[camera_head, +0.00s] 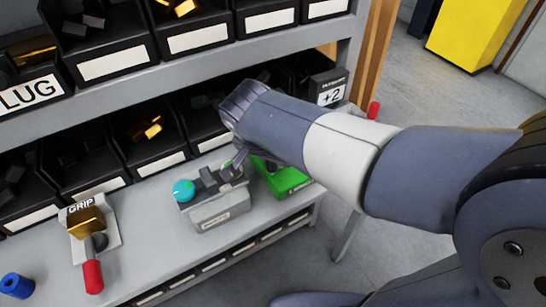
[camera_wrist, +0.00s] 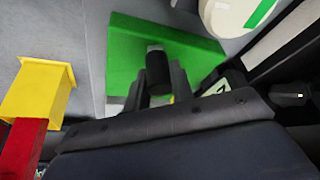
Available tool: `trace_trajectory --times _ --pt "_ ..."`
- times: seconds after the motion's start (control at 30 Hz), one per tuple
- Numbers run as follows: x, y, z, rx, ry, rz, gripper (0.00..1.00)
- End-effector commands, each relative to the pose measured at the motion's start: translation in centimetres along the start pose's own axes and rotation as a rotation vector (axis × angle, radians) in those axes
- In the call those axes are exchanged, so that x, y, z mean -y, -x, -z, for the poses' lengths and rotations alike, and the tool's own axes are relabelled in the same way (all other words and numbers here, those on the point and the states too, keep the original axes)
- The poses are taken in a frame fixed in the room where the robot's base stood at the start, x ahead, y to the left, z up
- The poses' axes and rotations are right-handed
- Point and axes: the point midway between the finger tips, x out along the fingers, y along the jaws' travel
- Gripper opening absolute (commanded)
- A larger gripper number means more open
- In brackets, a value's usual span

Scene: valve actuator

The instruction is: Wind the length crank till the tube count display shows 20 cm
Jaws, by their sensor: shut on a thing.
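My gripper (camera_head: 238,160) is down at the bench shelf, beside a green housing (camera_head: 285,180). In the wrist view, my two dark fingers (camera_wrist: 158,88) are shut on a black upright cylindrical knob (camera_wrist: 157,65), which looks like the crank's handle. The knob stands in front of the green housing (camera_wrist: 125,50). The rest of the crank is hidden by the fingers and wrist. A small black box (camera_head: 329,88) with a white face reading "+2" stands behind my forearm; its smaller print is unreadable. I cannot make out a tube count in cm.
A grey box (camera_head: 220,212) with a teal knob (camera_head: 183,190) stands left of my gripper. A GRIP lever with a red handle (camera_head: 92,277) and a blue cylinder (camera_head: 16,286) are further left. Black bins line the shelves behind. A yellow block (camera_wrist: 35,95) shows in the wrist view.

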Motion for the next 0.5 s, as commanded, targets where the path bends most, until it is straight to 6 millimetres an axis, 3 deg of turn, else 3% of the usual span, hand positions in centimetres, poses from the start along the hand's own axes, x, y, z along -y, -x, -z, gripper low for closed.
trace_trajectory --times 0.27,0.3,0.5 --pt "0.03 0.02 -0.02 0.001 0.000 0.001 0.00" --pt "0.03 0.02 -0.02 0.001 0.000 0.001 0.24" --pt "0.01 0.01 -0.01 0.001 0.000 0.001 0.41"
